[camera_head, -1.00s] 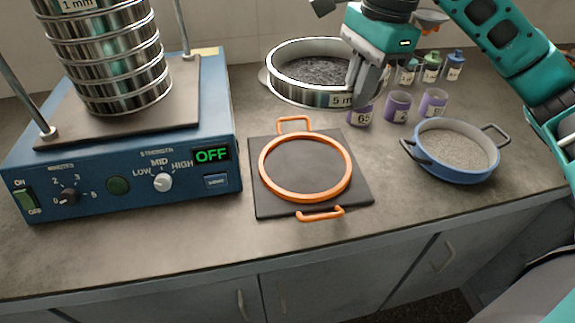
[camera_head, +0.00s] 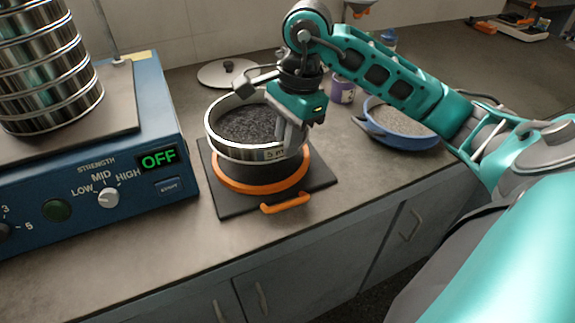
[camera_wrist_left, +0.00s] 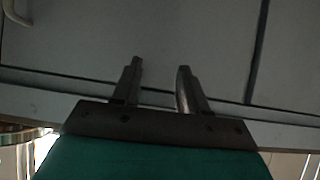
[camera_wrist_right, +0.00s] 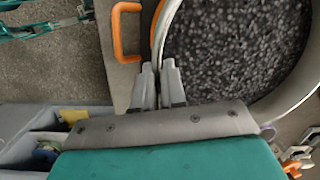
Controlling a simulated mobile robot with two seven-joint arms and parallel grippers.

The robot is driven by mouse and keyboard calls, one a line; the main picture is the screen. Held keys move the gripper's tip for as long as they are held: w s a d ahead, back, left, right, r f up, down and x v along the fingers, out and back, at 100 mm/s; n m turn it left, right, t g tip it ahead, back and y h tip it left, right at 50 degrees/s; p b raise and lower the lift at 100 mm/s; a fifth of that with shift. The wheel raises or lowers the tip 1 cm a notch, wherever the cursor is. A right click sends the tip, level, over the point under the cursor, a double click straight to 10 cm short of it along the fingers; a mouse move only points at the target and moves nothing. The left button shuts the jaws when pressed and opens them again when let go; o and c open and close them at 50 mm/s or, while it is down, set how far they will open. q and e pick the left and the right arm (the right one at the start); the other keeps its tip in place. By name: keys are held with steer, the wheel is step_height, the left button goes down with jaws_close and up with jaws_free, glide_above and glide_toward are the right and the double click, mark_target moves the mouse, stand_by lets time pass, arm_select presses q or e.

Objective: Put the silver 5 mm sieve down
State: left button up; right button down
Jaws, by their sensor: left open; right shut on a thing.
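The silver 5 mm sieve (camera_head: 228,143) holds dark grains. In the head view it is over the orange ring (camera_head: 240,187) on the black square mat (camera_head: 318,181). Whether it rests on the ring or hangs just above it, I cannot tell. My right gripper (camera_head: 287,143) is shut on the sieve's right rim. In the right wrist view its fingers (camera_wrist_right: 158,85) pinch the rim of the sieve (camera_wrist_right: 172,28), with an orange handle (camera_wrist_right: 122,35) beside it. My left gripper (camera_wrist_left: 158,80) is open and empty, facing grey cabinet fronts.
The blue shaker (camera_head: 165,120) with its sieve stack (camera_head: 50,75) stands at left, its display reading OFF. A grey lid (camera_head: 222,72) lies behind. A blue pan (camera_head: 385,137) of pale grains and a purple cup (camera_head: 343,90) are at right. The front counter is clear.

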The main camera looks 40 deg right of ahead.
mark_target(288, 179)
step_height(288, 179, down, 3)
steer(key=shift+r, duration=0.2)
step_height(288, 179, down, 3)
steer(key=shift+f+b, duration=0.15)
steer(key=shift+b, duration=0.25)
steer(key=shift+f, duration=0.2)
arm_select(q)
steer(key=shift+w+d, duration=0.2)
arm_select(e)
steer(key=shift+r, duration=0.1)
arm_select(q)
steer(key=shift+f, duration=0.15)
arm_select(e)
steer(key=shift+f, duration=0.25)
steer(key=c, duration=1.2)
jaws_free()
steer(key=shift+r, duration=0.1)
